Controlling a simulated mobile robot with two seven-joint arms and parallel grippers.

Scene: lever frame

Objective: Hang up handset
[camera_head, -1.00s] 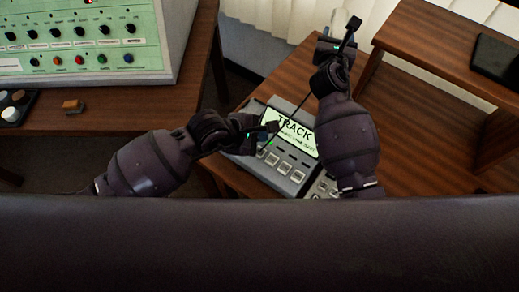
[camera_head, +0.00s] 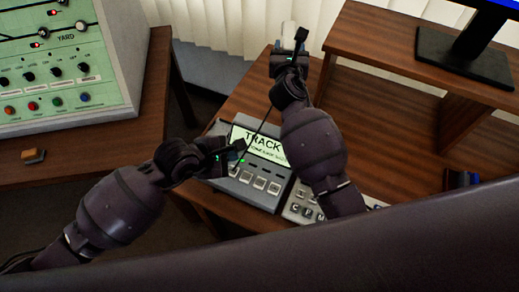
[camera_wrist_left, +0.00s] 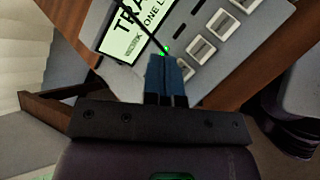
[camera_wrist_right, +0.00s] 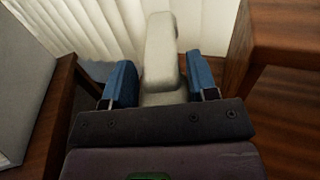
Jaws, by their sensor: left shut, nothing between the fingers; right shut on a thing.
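The pale grey handset (camera_wrist_right: 160,50) is between the blue fingers of my right gripper (camera_wrist_right: 160,85) in the right wrist view. Its far end points away from the gripper, toward the curtain. My left gripper (camera_head: 238,152) is shut and empty above the grey console with the TRACK screen (camera_head: 255,147). Its closed blue fingers (camera_wrist_left: 166,75) show in the left wrist view, over the console buttons. I cannot make out a handset cradle.
A green control panel (camera_head: 55,75) stands on the left table, with a small brown block (camera_head: 33,156) before it. A monitor stand (camera_head: 465,55) is on a raised shelf at right. A pleated curtain (camera_head: 225,22) hangs behind. A thin dark line (camera_head: 262,122) crosses between my grippers.

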